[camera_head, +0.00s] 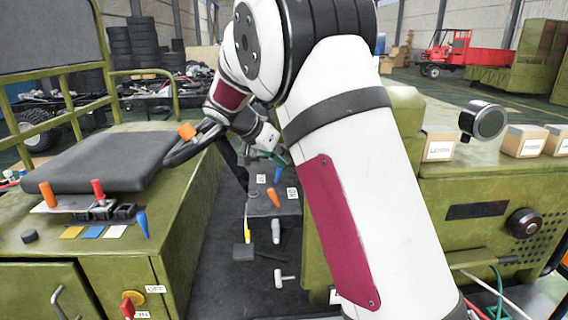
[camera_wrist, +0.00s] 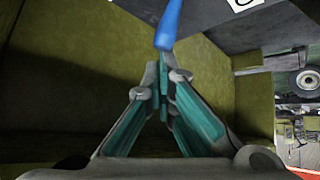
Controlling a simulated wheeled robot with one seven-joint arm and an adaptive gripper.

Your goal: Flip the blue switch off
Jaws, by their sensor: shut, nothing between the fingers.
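The blue switch (camera_head: 278,174) is a short blue lever on the grey center console, beside an orange lever. In the wrist view the blue switch (camera_wrist: 169,24) comes down from the top edge, its rounded end just beyond my fingertips. My gripper (camera_wrist: 161,66) is shut and empty, with grey and teal fingers drawn together. The tips are very close to the lever's end; I cannot tell whether they touch. In the head view my gripper (camera_head: 283,156) is just above the blue switch, small and partly hidden by my arm.
An orange lever (camera_head: 272,197) and white labels (camera_head: 292,193) sit on the console. A black steering wheel (camera_head: 196,146) is to the left. Another blue lever (camera_head: 143,224) stands on the left olive cabinet (camera_head: 110,255). An olive panel with small boxes (camera_head: 438,144) is at right.

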